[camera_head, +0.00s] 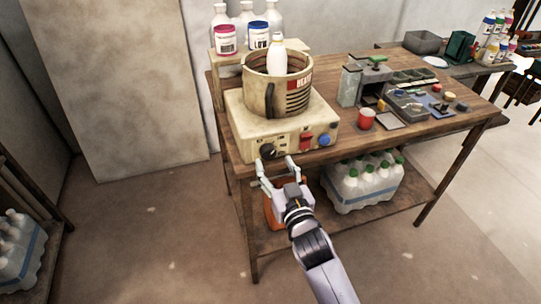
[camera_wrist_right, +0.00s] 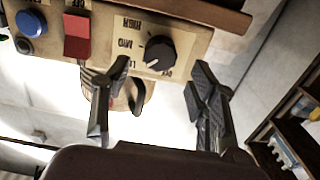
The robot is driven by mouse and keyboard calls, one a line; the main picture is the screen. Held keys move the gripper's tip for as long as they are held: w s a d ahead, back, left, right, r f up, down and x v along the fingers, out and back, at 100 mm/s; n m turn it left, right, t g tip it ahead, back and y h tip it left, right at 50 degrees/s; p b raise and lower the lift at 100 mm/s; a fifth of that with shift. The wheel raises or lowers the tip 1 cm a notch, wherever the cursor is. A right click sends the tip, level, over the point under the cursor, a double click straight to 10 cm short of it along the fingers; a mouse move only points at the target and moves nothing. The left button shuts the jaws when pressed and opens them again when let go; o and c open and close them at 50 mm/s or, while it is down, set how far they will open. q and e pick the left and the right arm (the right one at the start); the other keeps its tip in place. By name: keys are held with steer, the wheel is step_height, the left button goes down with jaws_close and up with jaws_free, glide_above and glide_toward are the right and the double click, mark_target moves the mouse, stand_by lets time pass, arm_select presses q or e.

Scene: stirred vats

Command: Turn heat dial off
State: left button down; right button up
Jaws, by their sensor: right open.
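The heat dial (camera_head: 268,151) is a black knob on the front panel of a cream heater box (camera_head: 245,128). In the right wrist view the dial (camera_wrist_right: 160,53) shows upside down, with printed marks around it that include MID and OFF. My right gripper (camera_head: 277,170) is open and empty just in front of the dial. In the wrist view the gripper's two fingers (camera_wrist_right: 158,88) stand on either side below the dial, apart from it. My left gripper is not in view.
Beside the dial are a red switch (camera_head: 306,142) and a blue button (camera_head: 324,140). A pot (camera_head: 262,92) with a white bottle (camera_head: 277,56) in it stands on the heater.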

mark_target(269, 155)
steer(key=shift+x, duration=2.2)
steer(key=c, duration=1.2)
steer(key=shift+o, duration=0.2)
steer(key=n+p, duration=0.1)
steer(key=n, duration=0.2)
steer(key=shift+n+p, duration=0.3)
steer(key=shift+p, duration=0.05)
steer(key=n+p, duration=0.1)
steer(key=n, duration=0.4)
steer(key=shift+f, duration=0.1)
steer(key=shift+n, duration=0.3)
